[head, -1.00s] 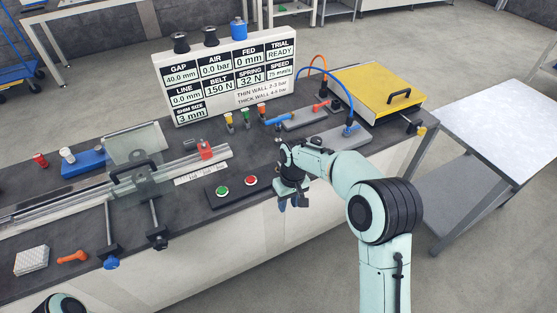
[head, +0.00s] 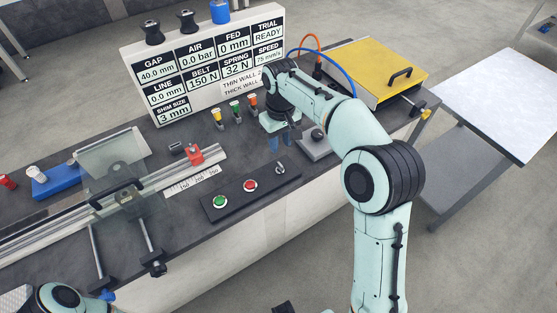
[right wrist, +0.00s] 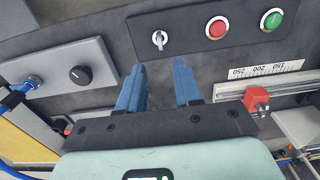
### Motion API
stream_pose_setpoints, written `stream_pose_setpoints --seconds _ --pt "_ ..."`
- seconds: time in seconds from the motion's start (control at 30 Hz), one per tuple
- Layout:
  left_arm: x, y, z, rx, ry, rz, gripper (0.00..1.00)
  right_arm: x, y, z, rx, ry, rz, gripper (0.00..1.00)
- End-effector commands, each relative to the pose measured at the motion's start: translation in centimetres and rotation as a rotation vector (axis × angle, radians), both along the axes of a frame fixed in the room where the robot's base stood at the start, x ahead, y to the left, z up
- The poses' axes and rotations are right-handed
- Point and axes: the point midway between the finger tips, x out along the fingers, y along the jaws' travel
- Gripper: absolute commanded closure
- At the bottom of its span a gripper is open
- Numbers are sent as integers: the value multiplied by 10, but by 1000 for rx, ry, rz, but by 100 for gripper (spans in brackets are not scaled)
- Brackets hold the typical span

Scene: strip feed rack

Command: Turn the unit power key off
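The power key (head: 280,168) is a small silver key switch at the right end of a black button panel (head: 233,205), beside a red button (head: 250,185) and a green button (head: 220,201). In the right wrist view the key (right wrist: 159,39) stands upright in the picture, above and between my blue fingertips. My right gripper (head: 280,138) is over the bench behind the panel, apart from the key. Its fingers (right wrist: 158,72) are open with nothing between them. My left gripper is not in view; only part of the left arm shows at the lower left.
A grey block with a black knob (right wrist: 80,75) stands beside the gripper. A rail with a red clamp (head: 195,154), coloured levers (head: 235,109), a display board (head: 215,60) and a yellow-topped box (head: 375,70) surround the area. Bare bench lies around the panel.

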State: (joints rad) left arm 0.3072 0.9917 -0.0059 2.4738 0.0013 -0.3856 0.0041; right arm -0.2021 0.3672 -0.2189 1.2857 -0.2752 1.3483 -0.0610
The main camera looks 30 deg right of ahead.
Motion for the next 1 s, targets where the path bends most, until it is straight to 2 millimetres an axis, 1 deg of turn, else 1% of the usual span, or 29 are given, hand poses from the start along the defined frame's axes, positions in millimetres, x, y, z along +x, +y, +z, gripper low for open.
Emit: stream_pose_setpoints --seconds 0.03,0.1,0.3,0.4,0.6,0.9,0.97,1.0 --pt "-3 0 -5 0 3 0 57 -1 0 -16 -1 7 0 66" --pt "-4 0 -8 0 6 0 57 -1 0 -31 -1 7 0 66" --pt "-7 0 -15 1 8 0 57 -1 0 -70 0 5 -1 66" --pt "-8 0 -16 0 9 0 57 0 0 -84 0 4 -1 66" --pt "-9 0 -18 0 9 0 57 0 0 -98 0 1 -1 66" --pt "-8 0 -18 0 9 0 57 0 0 -99 0 1 -1 66" --pt "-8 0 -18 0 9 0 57 0 0 -99 0 0 -1 86" --pt "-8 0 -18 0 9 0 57 0 0 -99 0 0 -1 98"
